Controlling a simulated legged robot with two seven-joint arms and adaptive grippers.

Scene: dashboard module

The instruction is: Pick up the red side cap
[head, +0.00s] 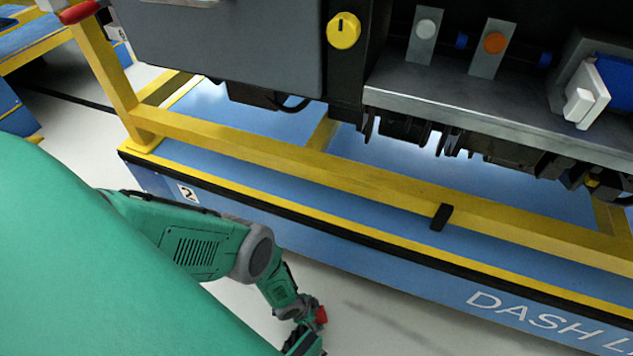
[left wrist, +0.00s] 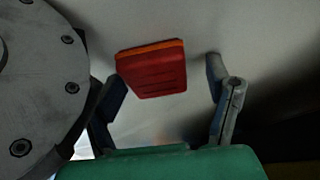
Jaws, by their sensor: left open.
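A red side cap (left wrist: 152,72) with an orange upper edge and slots in its face shows in the left wrist view, ahead of my left gripper (left wrist: 165,78). The two fingers stand wide apart on either side of the cap, with gaps between them and it. In the head view my left gripper (head: 303,330) is low over the floor at the bottom edge, its fingers hard to make out. A small red patch (head: 320,315) shows beside it; I cannot tell if this is the same cap. My right gripper is not in view.
A yellow-framed blue platform (head: 275,225) runs along the right of my left arm and carries the dashboard module (head: 500,105). A red piece (head: 78,12) tops the yellow frame at the upper left. Pale floor (head: 400,325) is clear in front of the platform.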

